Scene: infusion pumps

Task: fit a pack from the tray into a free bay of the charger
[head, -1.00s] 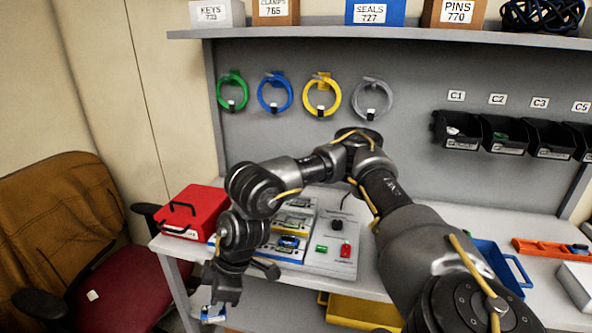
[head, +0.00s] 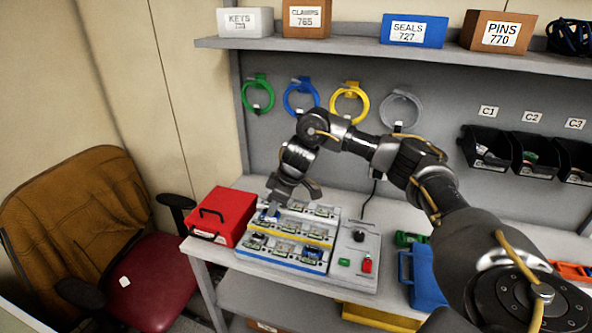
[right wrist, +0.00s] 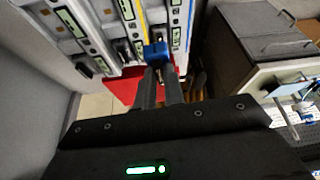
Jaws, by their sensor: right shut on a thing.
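The charger (head: 333,262) stands on the bench in the head view, with several rows of bays marked by white, yellow and blue strips. Several bays hold packs. My right gripper (head: 272,206) is over the charger's upper left end. It is shut on a blue pack (right wrist: 156,50), which shows between the two fingers in the right wrist view, close to the charger's rows (right wrist: 98,30). I cannot tell whether the pack is inside a bay or just above one. My left gripper is out of view.
A red box (head: 222,217) with a black handle stands close to the charger's left side. A yellow bin (head: 380,316) is below the bench top. Black bins (head: 487,148) and cable coils hang on the back panel. A red chair (head: 145,285) stands at left.

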